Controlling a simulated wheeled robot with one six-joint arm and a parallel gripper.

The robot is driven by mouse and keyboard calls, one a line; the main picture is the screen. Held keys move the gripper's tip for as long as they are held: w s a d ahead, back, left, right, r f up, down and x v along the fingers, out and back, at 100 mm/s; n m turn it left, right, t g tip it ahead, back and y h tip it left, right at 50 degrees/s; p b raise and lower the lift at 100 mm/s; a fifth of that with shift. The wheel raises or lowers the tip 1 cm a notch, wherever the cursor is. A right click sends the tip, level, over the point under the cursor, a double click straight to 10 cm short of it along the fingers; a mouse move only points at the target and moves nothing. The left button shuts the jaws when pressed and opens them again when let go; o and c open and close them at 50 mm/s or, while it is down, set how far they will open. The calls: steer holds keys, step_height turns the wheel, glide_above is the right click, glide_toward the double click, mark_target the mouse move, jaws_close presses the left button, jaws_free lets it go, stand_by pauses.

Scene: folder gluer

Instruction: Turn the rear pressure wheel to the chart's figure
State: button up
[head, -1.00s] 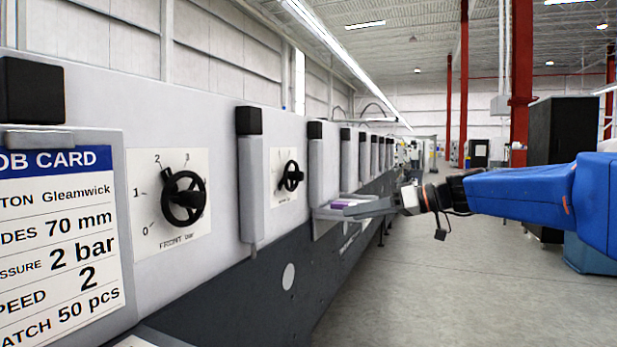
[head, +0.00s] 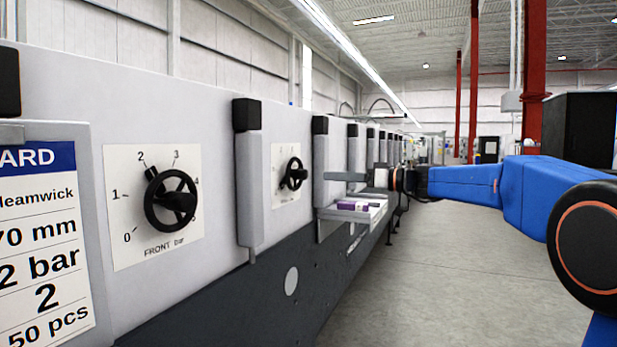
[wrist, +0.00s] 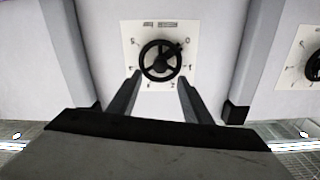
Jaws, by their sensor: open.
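The rear pressure wheel (head: 291,174) is a small black handwheel on a white dial plate, second along the machine's side. In the wrist view the picture is upside down, and this wheel (wrist: 160,60) sits ahead, between the open finger lines. Its grip points to the dial's lower left, near the low end; the figures are too small to read. My gripper (head: 342,177) is open and empty, apart from the wheel. The job card (head: 42,240) at left shows "2 bar" on the partly cropped pressure line.
The front wheel (head: 172,200), marked "FRONT bar", has its grip near 2; it also shows at the wrist view's right edge (wrist: 314,66). Grey posts with black caps (head: 248,175) flank the wheels. A tray (head: 372,220) with purple and white items juts out below my gripper. Floor at right is clear.

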mark_target(307, 175)
steer(key=x, duration=0.9)
steer(key=shift+a, duration=0.25)
steer(key=c, duration=1.1)
steer(key=shift+o, duration=0.2)
